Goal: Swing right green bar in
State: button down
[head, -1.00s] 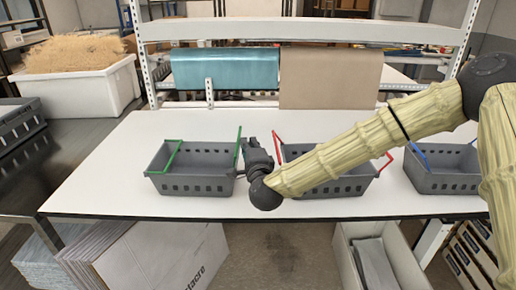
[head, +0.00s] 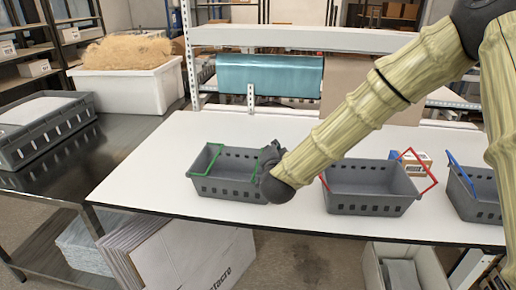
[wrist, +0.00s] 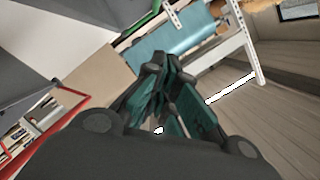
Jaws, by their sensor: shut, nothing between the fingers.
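The grey basket with green bars (head: 222,192) stands on the white table in the head view. Its left green bar (head: 206,161) slants at the basket's left end. The right green bar (head: 254,172) shows as a short piece at the right end, and my gripper hides much of it, so its exact angle is unclear. My gripper (head: 268,157) is at that right end, close to the bar; I cannot tell whether they touch. In the wrist view my gripper's fingers (wrist: 165,88) are together with nothing held.
A grey basket with red bars (head: 368,190) stands to the right, with a small box (head: 412,162) behind it. A blue-barred basket (head: 478,192) is at the far right. A teal roll (head: 270,75) hangs behind the table. The table's left part is clear.

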jog(key=s+a+r+b, duration=0.1)
jog(key=s+r, duration=0.5)
jog(key=s, duration=0.3)
jog(key=shift+s+a+r+b, duration=0.2)
jog(key=shift+s+b, duration=0.1)
jog(key=shift+s, duration=0.05)
dwell(0.5)
